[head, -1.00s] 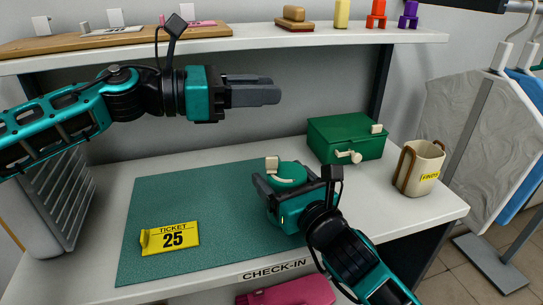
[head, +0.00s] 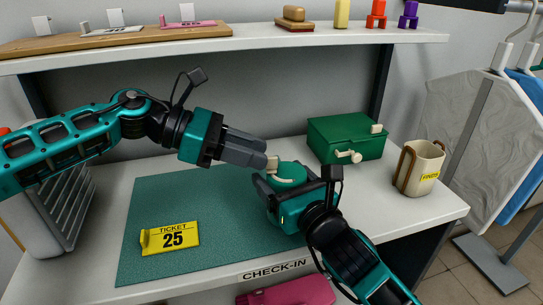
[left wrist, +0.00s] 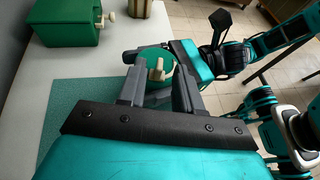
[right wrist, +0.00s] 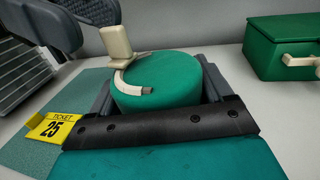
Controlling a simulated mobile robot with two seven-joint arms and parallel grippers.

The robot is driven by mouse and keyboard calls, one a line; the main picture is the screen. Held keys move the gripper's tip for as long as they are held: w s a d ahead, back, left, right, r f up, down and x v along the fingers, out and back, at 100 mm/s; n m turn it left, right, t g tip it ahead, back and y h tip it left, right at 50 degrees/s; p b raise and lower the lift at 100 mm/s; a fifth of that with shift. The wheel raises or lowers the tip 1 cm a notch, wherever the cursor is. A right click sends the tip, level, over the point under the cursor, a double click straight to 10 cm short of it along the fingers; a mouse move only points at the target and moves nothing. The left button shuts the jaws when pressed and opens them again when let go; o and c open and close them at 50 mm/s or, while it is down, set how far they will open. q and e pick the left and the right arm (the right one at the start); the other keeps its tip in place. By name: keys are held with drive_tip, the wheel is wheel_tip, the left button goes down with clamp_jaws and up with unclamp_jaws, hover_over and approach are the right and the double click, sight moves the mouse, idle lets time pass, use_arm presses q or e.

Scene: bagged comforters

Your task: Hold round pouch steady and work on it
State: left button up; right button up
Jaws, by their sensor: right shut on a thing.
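The upright tab (right wrist: 116,41) joins a curved cream strip on the pouch. My left gripper (head: 261,154) is just left of the tab, its fingers pointing at it. In the left wrist view, its fingers (left wrist: 158,82) are apart, with the tab (left wrist: 157,70) showing between them.
A green box (head: 345,138) with a cream latch stands behind right, and a cream mug (head: 418,168) farther right. A yellow ticket 25 (head: 170,238) lies on the mat's left part. A shelf (head: 260,36) spans the back above the counter.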

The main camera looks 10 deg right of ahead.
sight(271, 157)
use_arm(q)
drive_tip(key=shift+x, duration=2)
drive_tip(key=shift+c, duration=0.5)
clamp_jaws()
